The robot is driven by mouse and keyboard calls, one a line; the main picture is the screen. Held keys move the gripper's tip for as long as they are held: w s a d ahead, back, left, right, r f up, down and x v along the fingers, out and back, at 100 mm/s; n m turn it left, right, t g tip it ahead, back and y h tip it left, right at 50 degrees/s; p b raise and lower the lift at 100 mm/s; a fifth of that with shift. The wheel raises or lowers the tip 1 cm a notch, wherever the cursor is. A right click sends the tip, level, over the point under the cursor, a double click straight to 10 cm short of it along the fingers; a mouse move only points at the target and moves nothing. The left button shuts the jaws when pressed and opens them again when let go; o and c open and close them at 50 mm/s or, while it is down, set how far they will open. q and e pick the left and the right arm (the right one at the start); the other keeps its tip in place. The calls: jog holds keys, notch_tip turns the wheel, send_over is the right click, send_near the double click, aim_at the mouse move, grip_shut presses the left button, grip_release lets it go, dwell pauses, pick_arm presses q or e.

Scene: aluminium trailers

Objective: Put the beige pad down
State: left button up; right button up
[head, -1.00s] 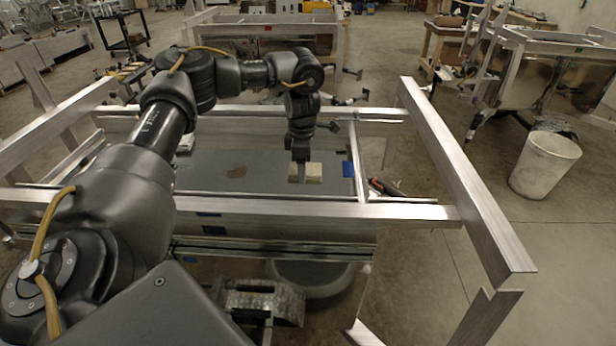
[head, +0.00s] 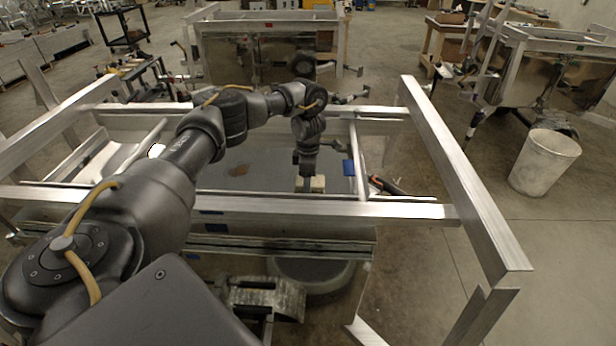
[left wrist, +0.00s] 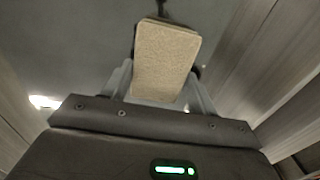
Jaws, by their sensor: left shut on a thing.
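The beige pad (left wrist: 165,58) is a rectangular block in the left wrist view, held between the two fingers of my left gripper (left wrist: 160,85). In the head view the pad (head: 317,184) shows small, low over the grey panel inside the aluminium frame. My left gripper (head: 307,183) points down there and is shut on the pad, near the frame's front rail. The gripper partly hides the pad. Whether the pad touches the panel cannot be told. My right gripper is not in view.
The grey panel (head: 265,172) has a brown patch (head: 238,170) and free room left of the gripper. Aluminium rails (head: 330,212) surround it. A blue piece (head: 348,168) lies to the right. A whitish bin (head: 544,162) stands on the floor at right.

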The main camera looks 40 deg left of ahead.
pick_arm(q)
jog(key=shift+s, duration=0.1)
jog(key=shift+f, duration=0.15)
jog(key=o, duration=0.9)
notch_tip(320, 180, up, 12)
jog(key=shift+r+b, duration=0.25)
jog(key=shift+b, duration=0.5)
jog(key=shift+d, duration=0.1)
